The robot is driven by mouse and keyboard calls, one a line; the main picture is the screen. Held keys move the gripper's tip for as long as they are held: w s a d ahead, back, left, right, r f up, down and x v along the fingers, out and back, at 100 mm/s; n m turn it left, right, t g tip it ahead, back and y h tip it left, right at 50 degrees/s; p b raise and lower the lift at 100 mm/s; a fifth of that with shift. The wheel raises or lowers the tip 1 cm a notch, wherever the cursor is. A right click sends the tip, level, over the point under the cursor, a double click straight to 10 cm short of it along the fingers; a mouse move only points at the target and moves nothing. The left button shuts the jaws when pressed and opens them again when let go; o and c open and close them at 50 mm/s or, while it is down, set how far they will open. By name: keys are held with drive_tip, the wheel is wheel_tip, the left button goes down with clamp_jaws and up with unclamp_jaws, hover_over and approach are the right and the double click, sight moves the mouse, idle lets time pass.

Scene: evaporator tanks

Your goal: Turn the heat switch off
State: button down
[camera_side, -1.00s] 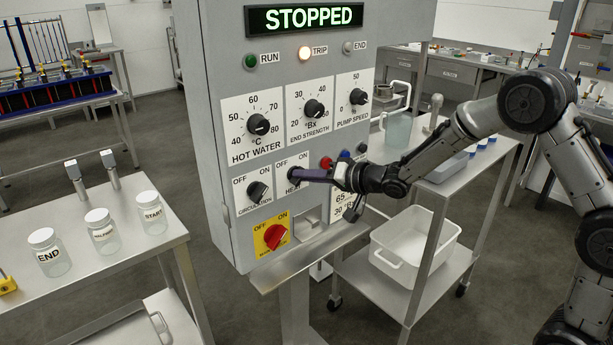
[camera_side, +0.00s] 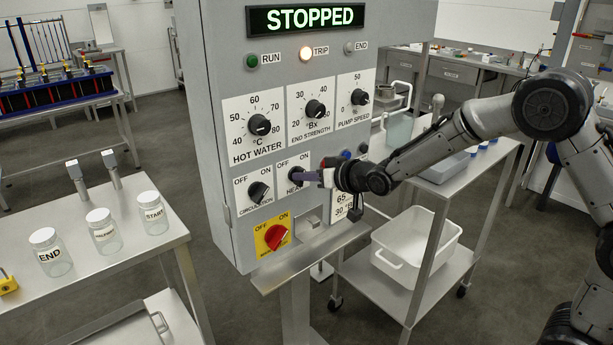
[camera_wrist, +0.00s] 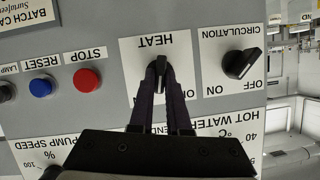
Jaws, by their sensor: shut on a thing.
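The heat switch (camera_wrist: 160,67) is a black knob on a white HEAT plate, upside down in the wrist view. My gripper (camera_wrist: 160,78) has its two dark fingers shut on this knob, one on each side. In the side view my gripper (camera_side: 300,176) reaches the heat switch (camera_side: 293,176) from the right, and its fingers partly cover the knob and the HEAT label. The OFF and ON marks of the plate show above the knob in the side view. Which mark the knob points to cannot be told for sure.
The circulation switch (camera_side: 258,192) is left of the heat switch, and the red main switch (camera_side: 276,237) is below. The red stop button (camera_wrist: 87,80) and blue reset button (camera_wrist: 41,87) are close by. The display (camera_side: 305,18) reads STOPPED; the trip lamp (camera_side: 306,53) is lit.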

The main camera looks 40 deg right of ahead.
drive_tip(key=n+h, duration=0.1)
drive_tip(key=n, duration=0.1)
drive_tip(key=n+h, duration=0.2)
drive_tip(key=n, duration=0.1)
drive_tip(key=a+n+h, duration=0.1)
drive_tip(key=n+h, duration=0.1)
drive_tip(key=shift+f+n+t, duration=0.2)
drive_tip(key=shift+n+t, duration=0.1)
drive_tip(key=shift+n, duration=0.1)
idle(0.7)
drive_tip(key=c, duration=0.9)
unclamp_jaws()
drive_tip(key=shift+h, duration=0.3)
drive_tip(key=v, duration=1.4)
drive_tip(key=shift+d, duration=0.1)
